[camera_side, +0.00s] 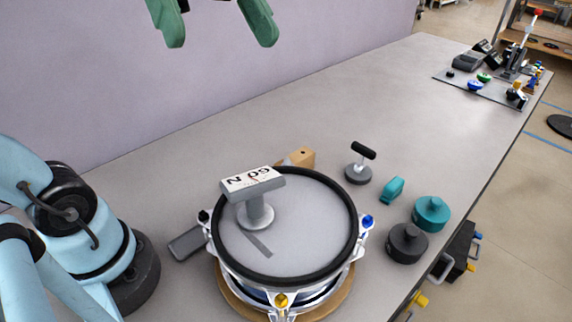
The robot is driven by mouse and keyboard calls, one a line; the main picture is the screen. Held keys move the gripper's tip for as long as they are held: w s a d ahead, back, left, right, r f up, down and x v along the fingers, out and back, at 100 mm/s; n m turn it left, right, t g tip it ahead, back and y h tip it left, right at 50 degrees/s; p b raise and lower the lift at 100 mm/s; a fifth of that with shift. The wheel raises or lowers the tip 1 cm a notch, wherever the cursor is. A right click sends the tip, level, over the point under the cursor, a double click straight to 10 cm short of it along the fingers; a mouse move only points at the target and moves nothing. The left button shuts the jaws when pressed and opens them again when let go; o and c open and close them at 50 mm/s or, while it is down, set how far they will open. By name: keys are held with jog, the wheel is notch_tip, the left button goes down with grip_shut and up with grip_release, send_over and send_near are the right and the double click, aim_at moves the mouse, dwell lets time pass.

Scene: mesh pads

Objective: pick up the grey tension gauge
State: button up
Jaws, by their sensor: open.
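The grey tension gauge (257,211) stands upright on the head of a round drum (316,226). It has a round foot and a wide top bar with a white label reading "60 N", which appears upside down. My gripper (222,42) is at the top of the picture, high above the table and well apart from the gauge. Its two green fingers are spread wide with nothing between them. The upper part of the gripper is cut off by the picture's edge.
Around the drum on the grey table (330,105) are a black-handled tool (359,166), a teal block (393,189), a teal weight (432,213), a dark weight (407,243), a wooden block (301,157) and a grey flat piece (187,243). A cluttered mat (446,77) lies far right. The table's middle is clear.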

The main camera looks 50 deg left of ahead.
jog(key=a+t+h, duration=0.3)
jog(key=a+t, duration=0.1)
send_near(257, 195)
jog(key=f, duration=0.1)
jog(key=w+f, duration=0.2)
jog(key=f, duration=0.1)
jog(key=shift+w+a+f, duration=0.1)
jog(key=shift+w+a, duration=0.1)
jog(key=shift+w, duration=0.05)
jog(key=shift+d+f, duration=0.3)
jog(key=shift+x, duration=3.45)
jog(key=shift+s+f, duration=0.1)
jog(key=c, duration=1.1)
jog(key=shift+c, duration=0.9)
